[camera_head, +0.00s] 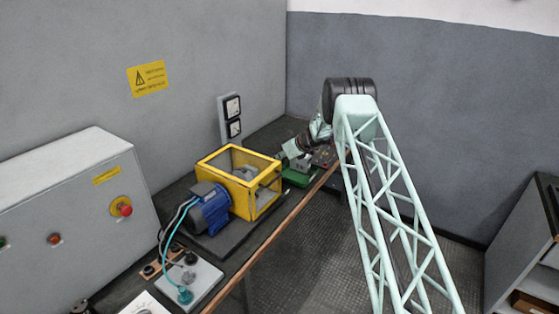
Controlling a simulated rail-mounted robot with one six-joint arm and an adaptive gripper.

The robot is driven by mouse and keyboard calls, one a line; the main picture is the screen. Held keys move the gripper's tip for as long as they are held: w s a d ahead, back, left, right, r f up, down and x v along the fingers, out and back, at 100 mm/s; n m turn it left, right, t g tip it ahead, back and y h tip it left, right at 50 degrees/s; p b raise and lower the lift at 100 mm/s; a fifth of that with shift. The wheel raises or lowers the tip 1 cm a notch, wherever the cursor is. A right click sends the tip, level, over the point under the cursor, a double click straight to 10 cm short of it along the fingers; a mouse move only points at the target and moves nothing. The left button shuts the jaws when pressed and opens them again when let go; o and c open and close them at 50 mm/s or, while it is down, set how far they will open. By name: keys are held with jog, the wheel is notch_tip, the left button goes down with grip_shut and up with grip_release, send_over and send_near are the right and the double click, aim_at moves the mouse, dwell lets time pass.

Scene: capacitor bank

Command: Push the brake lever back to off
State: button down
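My gripper (290,155) is at the far part of the bench, close to a small green unit (299,177). It points down and to the left from the wrist. It is small in the picture, and I cannot tell whether its fingers are open or touching anything. I cannot make out the brake lever for certain. A yellow guard frame (240,162) stands just left of my gripper, with grey machine parts inside, and a blue motor (209,207) sits at its near side.
A grey cabinet (75,215) with a red button (125,210) stands at left. Cables run from the motor to a terminal box (193,279). The floor (300,245) right of the wooden bench edge is clear.

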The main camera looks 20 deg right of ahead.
jog(key=shift+w+a, duration=0.7)
jog(key=shift+s+d, duration=0.15)
dwell(0.3)
jog(key=b+v, duration=0.2)
jog(key=v, duration=1)
jog(key=shift+s+r+b, duration=0.25)
jog(key=shift+r+b, duration=0.1)
jog(key=shift+r, duration=0.05)
dwell(0.6)
